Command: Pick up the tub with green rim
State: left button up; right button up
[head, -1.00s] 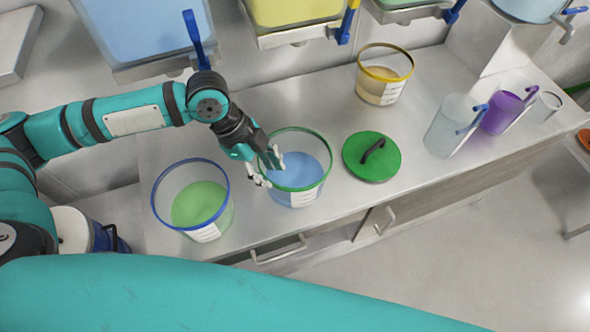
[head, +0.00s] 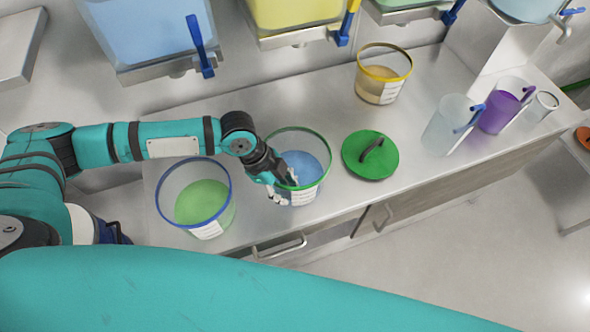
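The tub with green rim (head: 324,178) stands upright on the steel counter, clear-walled, with blue contents and a white label at its front. My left gripper (head: 285,189) comes in from the left at the tub's left front side. Its fingers look spread, one over the rim on the inner side and the other outside the wall. Contact with the wall cannot be made out. The gripper hides part of the tub's left front wall. My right gripper is not in view.
A blue-rimmed tub (head: 222,214) with green contents stands close on the left, under my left arm. A green lid (head: 385,165) lies just right. A yellow-rimmed tub (head: 374,90) and jugs (head: 448,127) stand farther right. The steel counter (head: 310,105) is clear behind the tub.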

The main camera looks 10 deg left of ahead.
pick_arm(q)
grip_shut()
jog(key=shift+r, duration=0.1)
dwell(0.4)
jog(key=shift+w+r, duration=0.1)
jog(key=shift+r, duration=0.4)
notch_tip(320, 180, up, 2)
jog(key=shift+r+b, duration=0.1)
jog(key=shift+b, duration=0.5)
jog(key=s+d+r+b, duration=0.1)
jog(key=s, duration=1.5)
jog(key=shift+d+r, duration=0.3)
jog(key=shift+r, duration=0.1)
